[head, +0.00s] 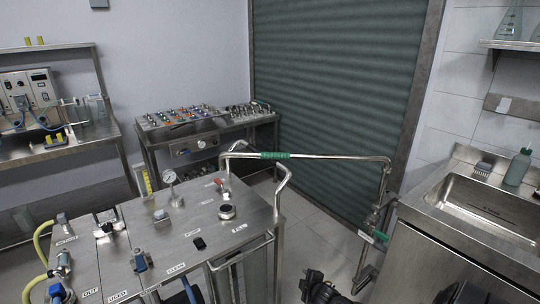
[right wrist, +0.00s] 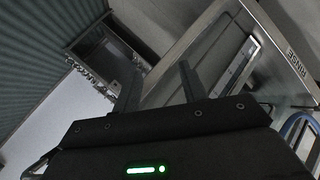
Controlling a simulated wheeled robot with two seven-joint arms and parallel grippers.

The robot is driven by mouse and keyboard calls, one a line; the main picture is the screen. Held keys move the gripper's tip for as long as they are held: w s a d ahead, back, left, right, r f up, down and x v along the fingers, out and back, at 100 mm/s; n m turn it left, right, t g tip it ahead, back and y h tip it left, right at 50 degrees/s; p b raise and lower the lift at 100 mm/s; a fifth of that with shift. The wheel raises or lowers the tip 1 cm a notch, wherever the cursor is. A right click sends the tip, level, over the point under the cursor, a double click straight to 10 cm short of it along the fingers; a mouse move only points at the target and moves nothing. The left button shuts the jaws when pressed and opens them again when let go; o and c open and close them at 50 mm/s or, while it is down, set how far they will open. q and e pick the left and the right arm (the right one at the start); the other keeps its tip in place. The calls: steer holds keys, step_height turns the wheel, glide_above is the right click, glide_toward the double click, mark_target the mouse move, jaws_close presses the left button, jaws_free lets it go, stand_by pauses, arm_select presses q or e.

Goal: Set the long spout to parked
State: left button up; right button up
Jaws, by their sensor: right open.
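The long spout (head: 330,157) is a thin steel pipe with a green sleeve (head: 275,155). It runs nearly level from an upright (head: 386,182) at the right, beside the sink cabinet, to a bent end over the steel cart (head: 255,212) at the left. My right gripper (head: 310,284) is low at the bottom edge, below the spout and apart from it. In the right wrist view its two fingers (right wrist: 158,85) are apart with nothing between them; the spout is not clear there. My left gripper is not in view.
The sink cabinet (head: 440,240) stands at the right. A steel table with colourful fittings (head: 185,117) is behind.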

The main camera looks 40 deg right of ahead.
mark_target(274, 157)
steer(key=w+d+r+n+t, duration=0.15)
steer(key=w+r, duration=0.35)
steer(key=r, duration=0.6)
steer(key=w+r+n+t, duration=0.15)
steer(key=w+r, duration=0.25)
steer(key=r, duration=0.6)
steer(key=w+a+r+n+t+p, duration=0.1)
steer(key=a+r+n+t, duration=0.15)
steer(key=r, duration=1.05)
steer(key=a+r+n+t+p, duration=0.1)
steer(key=a+r+n+t, duration=0.15)
steer(key=r, duration=0.95)
steer(key=shift+m+y, duration=0.3)
steer(key=shift+m, duration=0.1)
steer(key=w+d+p, duration=0.1)
steer(key=w, duration=0.2)
steer(key=w+d, duration=0.1)
steer(key=w, duration=0.2)
steer(key=w+d+p, duration=0.1)
steer(key=w, duration=0.2)
steer(key=shift+w+p, duration=0.35)
steer(key=shift+w, duration=0.5)
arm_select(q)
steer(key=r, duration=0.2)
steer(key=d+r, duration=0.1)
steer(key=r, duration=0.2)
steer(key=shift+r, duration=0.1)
arm_select(e)
jaws_close()
